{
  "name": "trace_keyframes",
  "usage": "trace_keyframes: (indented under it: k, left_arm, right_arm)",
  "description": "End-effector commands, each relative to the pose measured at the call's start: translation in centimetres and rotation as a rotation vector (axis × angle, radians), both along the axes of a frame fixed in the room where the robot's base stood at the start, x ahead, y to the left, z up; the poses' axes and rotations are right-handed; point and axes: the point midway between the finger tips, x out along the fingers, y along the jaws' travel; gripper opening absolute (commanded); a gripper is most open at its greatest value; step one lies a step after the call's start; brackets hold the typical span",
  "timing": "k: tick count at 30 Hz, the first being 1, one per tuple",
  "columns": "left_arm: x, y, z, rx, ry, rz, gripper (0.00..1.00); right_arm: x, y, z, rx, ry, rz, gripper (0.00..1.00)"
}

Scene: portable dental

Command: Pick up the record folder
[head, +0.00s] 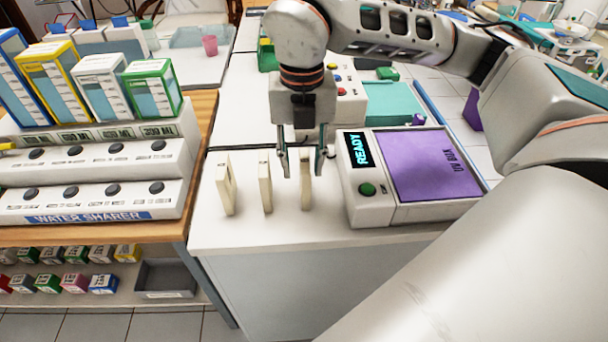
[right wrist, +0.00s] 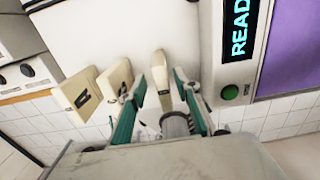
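Three cream record folders stand upright in a row on the white counter: a left one (head: 228,188), a middle one (head: 265,184) and a right one (head: 306,190). My right gripper (head: 302,166) points down, open, with its fingers on either side of the right folder's upper part. In the right wrist view the right folder (right wrist: 160,76) lies between the two spread green-grey fingers (right wrist: 159,82). The left finger is close to the middle folder (right wrist: 116,78); I cannot tell whether they touch. The left folder (right wrist: 79,96) stands clear. My left gripper is not in view.
A UV box (head: 413,176) with a purple lid and a READY display stands just right of the folders. A water sharer (head: 93,180) with dials and boxes is on the wooden table at left. Bare counter (head: 270,232) lies in front of the folders.

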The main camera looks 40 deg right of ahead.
Motion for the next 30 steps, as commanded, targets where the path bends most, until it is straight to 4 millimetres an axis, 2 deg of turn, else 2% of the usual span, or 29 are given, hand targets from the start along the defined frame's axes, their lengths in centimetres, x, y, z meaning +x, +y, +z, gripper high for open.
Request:
trace_keyframes:
  k: [6, 12, 16, 22, 23, 26, 27, 30]
  left_arm:
    - [-0.3, 0.4, -0.6, 0.009, 0.006, 0.002, 0.15]
    - [0.3, 0.5, -0.4, 0.012, -0.004, 0.001, 0.15]
    - [0.9, 0.5, 0.1, 0.012, -0.019, 0.0, 0.15]
    - [1.3, 0.4, 0.3, 0.012, -0.025, 0.0, 0.15]
    - [1.2, 0.4, 0.3, 0.012, -0.025, 0.0, 0.15]
    - [1.0, 0.4, 0.1, 0.013, -0.02, -0.001, 0.15]
    - [0.9, 0.4, 0.0, 0.014, -0.017, 0.0, 0.15]
    - [0.7, 0.4, -0.2, 0.013, -0.012, -0.001, 0.15]
  right_arm:
    - [-0.4, -0.1, -2.6, 0.001, 0.005, 0.002, 0.32]
    - [-0.7, -0.1, -5.3, 0.0, 0.004, 0.001, 0.32]
    - [-0.7, -0.1, -6.0, 0.001, 0.002, 0.001, 0.32]
    - [-0.7, -0.1, -6.0, 0.001, -0.001, 0.001, 0.32]
    - [-0.7, -0.1, -6.0, 0.001, -0.001, 0.001, 0.29]
    - [-0.7, -0.1, -6.0, 0.001, -0.001, 0.001, 0.03]
    - [-0.7, -0.1, -6.0, 0.001, -0.001, 0.001, 0.0]
    - [-0.7, -0.1, -6.0, 0.001, 0.0, 0.001, 0.0]
